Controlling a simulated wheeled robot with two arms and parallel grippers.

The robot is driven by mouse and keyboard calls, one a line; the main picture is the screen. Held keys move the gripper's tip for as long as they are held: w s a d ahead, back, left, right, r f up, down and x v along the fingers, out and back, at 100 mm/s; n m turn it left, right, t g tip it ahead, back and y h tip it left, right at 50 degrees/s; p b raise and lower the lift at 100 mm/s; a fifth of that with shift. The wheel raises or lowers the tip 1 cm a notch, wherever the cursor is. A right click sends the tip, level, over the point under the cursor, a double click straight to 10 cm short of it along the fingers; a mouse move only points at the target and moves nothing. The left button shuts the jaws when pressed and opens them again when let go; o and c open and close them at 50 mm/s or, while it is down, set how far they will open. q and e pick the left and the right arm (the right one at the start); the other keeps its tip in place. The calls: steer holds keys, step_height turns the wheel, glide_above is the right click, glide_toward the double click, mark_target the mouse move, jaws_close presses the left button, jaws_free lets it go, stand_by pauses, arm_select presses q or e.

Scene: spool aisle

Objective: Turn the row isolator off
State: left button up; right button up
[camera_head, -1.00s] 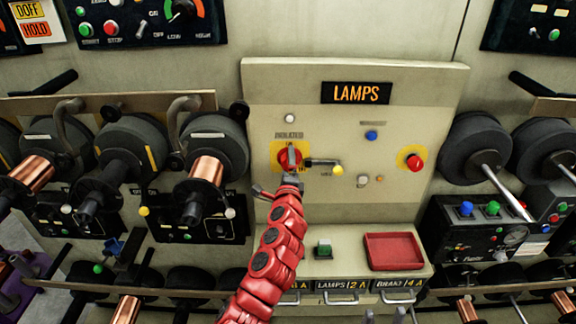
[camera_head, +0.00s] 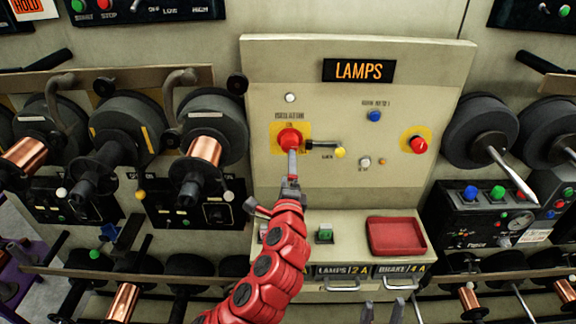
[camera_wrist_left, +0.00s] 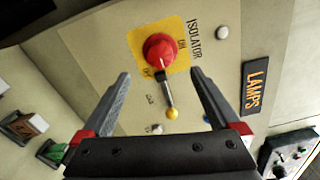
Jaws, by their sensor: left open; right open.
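The row isolator is a red round knob (camera_head: 289,139) on a yellow plate, below the LAMPS sign. In the left wrist view the red knob (camera_wrist_left: 160,47) has a pale mark and small labels around it; I cannot tell its setting surely. A dark lever with a yellow tip (camera_head: 340,152) lies right of it; the yellow tip (camera_wrist_left: 172,113) also shows in the wrist view. My left gripper (camera_head: 291,168) is open and empty, just in front of and below the knob, its fingers (camera_wrist_left: 160,78) apart on either side. My right gripper (camera_head: 382,313) is open at the bottom edge.
A red tray (camera_head: 396,238) and a green button (camera_head: 325,233) sit on the ledge below. A red button (camera_head: 419,145) and a blue button (camera_head: 375,116) are on the panel's right. Wire spools (camera_head: 204,152) stick out at left, dark reels (camera_head: 480,135) at right.

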arm_select(q)
steer(key=s+b, duration=0.1)
steer(key=s, duration=0.5)
steer(key=shift+s+b, duration=0.15)
steer(key=shift+b, duration=0.2)
